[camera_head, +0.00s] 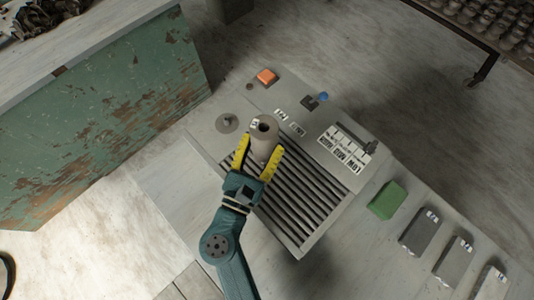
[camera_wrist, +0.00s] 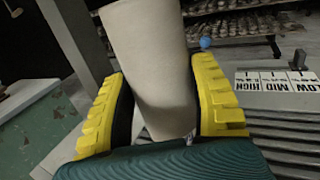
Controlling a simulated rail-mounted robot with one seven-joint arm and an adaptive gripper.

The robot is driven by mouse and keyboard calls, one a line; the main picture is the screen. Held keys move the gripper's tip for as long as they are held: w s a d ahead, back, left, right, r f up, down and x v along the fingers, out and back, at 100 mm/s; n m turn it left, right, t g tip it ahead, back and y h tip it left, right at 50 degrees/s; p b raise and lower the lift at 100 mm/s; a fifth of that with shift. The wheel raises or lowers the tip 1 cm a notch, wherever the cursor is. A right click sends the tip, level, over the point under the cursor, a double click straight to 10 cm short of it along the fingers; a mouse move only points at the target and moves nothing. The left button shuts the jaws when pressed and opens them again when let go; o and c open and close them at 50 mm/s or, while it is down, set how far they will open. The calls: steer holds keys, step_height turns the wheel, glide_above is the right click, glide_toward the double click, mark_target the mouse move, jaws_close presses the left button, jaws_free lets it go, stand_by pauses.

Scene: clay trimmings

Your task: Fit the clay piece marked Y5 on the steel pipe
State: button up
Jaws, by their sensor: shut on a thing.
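My gripper (camera_head: 259,163) has two yellow fingers and is shut on a grey-beige hollow clay cylinder (camera_head: 263,136). The cylinder stands up out of the fingers, with a dark round hole at its top. A small pale mark shows near its top rim, too small to read as Y5. In the wrist view the clay cylinder (camera_wrist: 151,65) fills the middle, slightly tilted, between the fingers of my gripper (camera_wrist: 160,105). A short upright metal stub on a round grey disc (camera_head: 227,122) is left of the cylinder, apart from it; I cannot tell whether this is the steel pipe.
A slatted grate (camera_head: 300,205) lies under and right of my gripper. A green block (camera_head: 387,200) and several grey blocks (camera_head: 418,231) lie right. A rusty green bench (camera_head: 110,110) stands left.

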mark_target(260, 160)
step_height(260, 160, down, 4)
steer(key=shift+f+b, duration=0.1)
steer(key=shift+b, duration=0.75)
steer(key=shift+f, duration=0.15)
steer(key=o, duration=1.2)
steer(key=shift+f, duration=0.15)
steer(key=shift+c, duration=0.2)
steer(key=shift+r, duration=0.3)
steer(key=p+v, duration=0.2)
steer(key=v, duration=1)
steer(key=shift+f, duration=0.1)
